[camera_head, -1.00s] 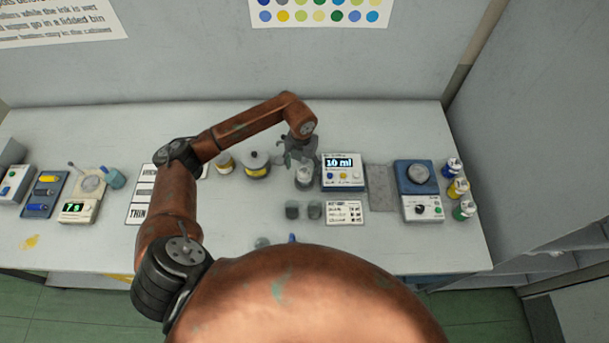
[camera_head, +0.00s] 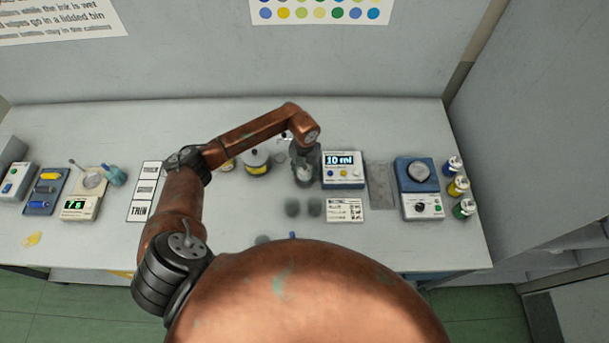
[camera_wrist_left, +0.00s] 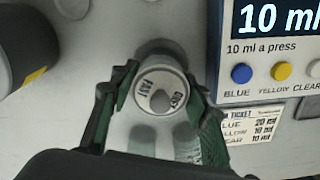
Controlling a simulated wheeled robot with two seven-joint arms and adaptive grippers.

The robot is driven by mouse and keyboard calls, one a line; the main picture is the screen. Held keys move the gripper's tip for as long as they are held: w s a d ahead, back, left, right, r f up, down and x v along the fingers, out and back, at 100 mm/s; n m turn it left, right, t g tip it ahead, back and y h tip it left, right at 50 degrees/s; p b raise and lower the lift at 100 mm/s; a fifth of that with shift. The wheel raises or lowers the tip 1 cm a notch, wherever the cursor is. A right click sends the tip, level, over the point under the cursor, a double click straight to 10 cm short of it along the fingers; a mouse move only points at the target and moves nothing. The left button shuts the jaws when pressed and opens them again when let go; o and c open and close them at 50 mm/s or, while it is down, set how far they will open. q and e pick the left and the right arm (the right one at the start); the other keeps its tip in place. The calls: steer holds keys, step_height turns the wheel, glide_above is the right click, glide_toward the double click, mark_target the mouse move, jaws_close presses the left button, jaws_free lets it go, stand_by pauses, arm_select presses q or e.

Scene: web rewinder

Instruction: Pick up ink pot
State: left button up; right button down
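A small round pot with a grey knobbed lid (camera_wrist_left: 160,90) stands upright on the bench, just left of the 10 ml dispenser. Part of the lid lettering reads "FAST". In the head view the pot is mostly hidden by my left gripper (camera_head: 305,168). In the left wrist view the green fingers of my left gripper (camera_wrist_left: 160,100) stand on both sides of the pot, open, with small gaps. Whether either finger touches it is hard to tell. I cannot tell for sure that this is the ink pot. My right gripper is not in view.
The 10 ml dispenser (camera_head: 343,170) stands close on the right. Two grey cups (camera_head: 292,208) (camera_head: 314,207) and a ticket card (camera_head: 344,210) lie in front. A dark-lidded pot with a yellow band (camera_head: 257,163) stands left. Several small bottles (camera_head: 458,187) stand far right.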

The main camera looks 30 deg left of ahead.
arm_select(q)
steer(key=c, duration=0.7)
steer(key=shift+r, duration=0.1)
